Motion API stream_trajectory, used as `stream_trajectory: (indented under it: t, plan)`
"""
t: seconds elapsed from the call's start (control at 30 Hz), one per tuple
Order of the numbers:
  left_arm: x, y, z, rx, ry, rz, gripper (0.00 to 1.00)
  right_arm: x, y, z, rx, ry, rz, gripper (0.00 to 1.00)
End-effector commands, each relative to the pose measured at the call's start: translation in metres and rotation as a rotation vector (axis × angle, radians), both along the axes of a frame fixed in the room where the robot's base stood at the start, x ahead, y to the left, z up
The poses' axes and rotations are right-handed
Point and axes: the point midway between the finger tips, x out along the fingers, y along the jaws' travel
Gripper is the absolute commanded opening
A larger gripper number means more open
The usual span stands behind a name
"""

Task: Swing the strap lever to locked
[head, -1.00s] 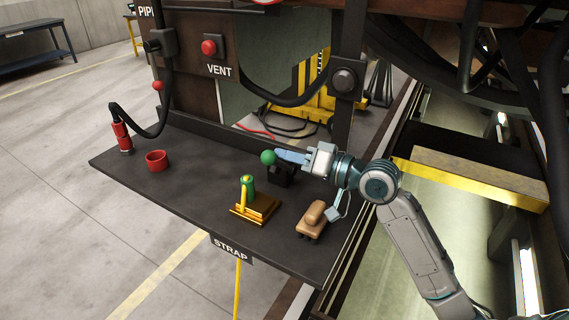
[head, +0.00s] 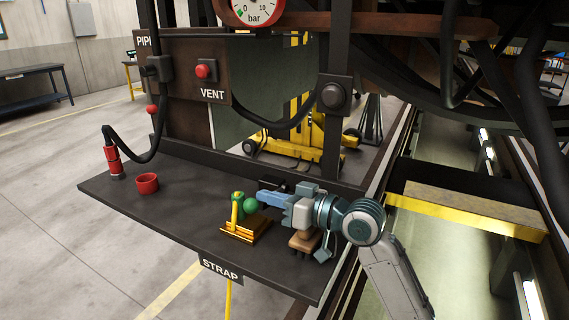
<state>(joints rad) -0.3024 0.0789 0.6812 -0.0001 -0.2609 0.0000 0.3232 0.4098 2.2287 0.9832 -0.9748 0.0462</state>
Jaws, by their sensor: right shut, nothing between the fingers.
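The gold strap bracket (head: 245,231) sits on the dark shelf above the STRAP label (head: 219,270). It has an upright green and yellow part (head: 237,207). A green ball knob (head: 251,205) is just to the right of that upright part; whether they touch is unclear. A black block (head: 278,184) stands behind my right gripper and is partly hidden. My right gripper (head: 263,197) is shut and empty, its blue fingers pointing left, just above and right of the knob. Contact with the knob cannot be told. My left gripper is out of view.
A tan and brown block (head: 304,242) lies under my right wrist. A red cup (head: 147,183) and a red hose end (head: 113,160) are at the shelf's left. A red VENT button (head: 204,70) is on the panel behind. The shelf's left-middle is clear.

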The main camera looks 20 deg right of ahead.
Motion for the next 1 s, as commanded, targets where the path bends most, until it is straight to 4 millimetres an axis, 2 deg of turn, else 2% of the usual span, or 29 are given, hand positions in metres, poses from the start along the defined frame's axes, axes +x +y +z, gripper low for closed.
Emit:
stream_trajectory:
  t: [0.53, 0.8, 1.0]
  plan:
    - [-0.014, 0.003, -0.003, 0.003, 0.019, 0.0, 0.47, -0.003, -0.003, -0.001, -0.002, -0.001, -0.001, 0.0]
    - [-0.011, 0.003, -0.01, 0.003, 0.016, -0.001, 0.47, -0.023, -0.019, -0.001, -0.007, -0.001, -0.001, 0.0]
    - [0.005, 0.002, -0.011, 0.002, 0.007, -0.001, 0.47, -0.038, -0.031, 0.0, -0.007, 0.0, -0.001, 0.0]
